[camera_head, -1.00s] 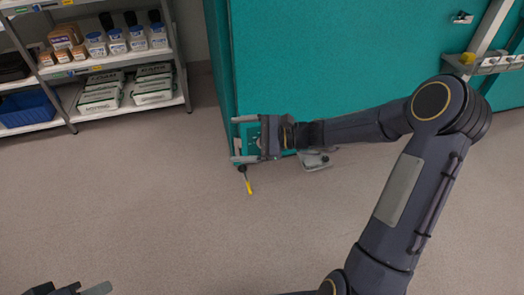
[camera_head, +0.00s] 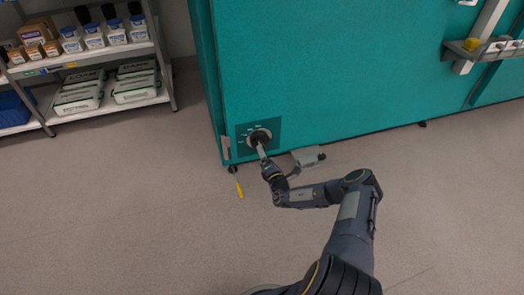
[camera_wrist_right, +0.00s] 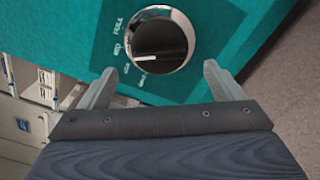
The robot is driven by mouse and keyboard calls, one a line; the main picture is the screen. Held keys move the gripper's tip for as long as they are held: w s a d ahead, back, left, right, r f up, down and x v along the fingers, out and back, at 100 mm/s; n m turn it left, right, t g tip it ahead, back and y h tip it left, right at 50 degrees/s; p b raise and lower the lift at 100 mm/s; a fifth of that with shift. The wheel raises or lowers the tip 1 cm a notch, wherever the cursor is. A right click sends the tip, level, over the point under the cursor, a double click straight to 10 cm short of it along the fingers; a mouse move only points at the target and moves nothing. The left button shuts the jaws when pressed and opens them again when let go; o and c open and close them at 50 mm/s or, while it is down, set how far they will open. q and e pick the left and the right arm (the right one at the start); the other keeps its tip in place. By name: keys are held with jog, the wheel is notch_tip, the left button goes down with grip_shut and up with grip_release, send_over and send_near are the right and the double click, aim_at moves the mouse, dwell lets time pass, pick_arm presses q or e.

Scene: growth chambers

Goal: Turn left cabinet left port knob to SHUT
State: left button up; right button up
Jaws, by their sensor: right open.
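The port knob (camera_head: 260,135) is a round dark knob with a bright rim on a dark teal plate (camera_head: 243,130), low on the teal cabinet (camera_head: 300,70) near its left corner. In the right wrist view the knob (camera_wrist_right: 160,45) has a white mark pointing left, roughly between the MID and LOW labels. FULL stands above these, and a partly legible label lies below. My right gripper (camera_head: 261,150) is at the knob's front. The wrist view shows its fingers (camera_wrist_right: 160,70) open, spread wide below the knob, with nothing between them. My left gripper is out of view.
A yellow-handled tool (camera_head: 239,187) lies on the floor near the cabinet corner. A grey box (camera_head: 308,156) sits by the cabinet's base. A shelf rack (camera_head: 160,60) with bottles and boxes stands left. The floor in front is mostly clear.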

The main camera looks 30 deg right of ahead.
aim_at(261, 143)
jog(key=b+x, duration=0.2)
jog(key=x, duration=0.3)
jog(key=shift+w, duration=0.1)
jog(key=c, duration=1)
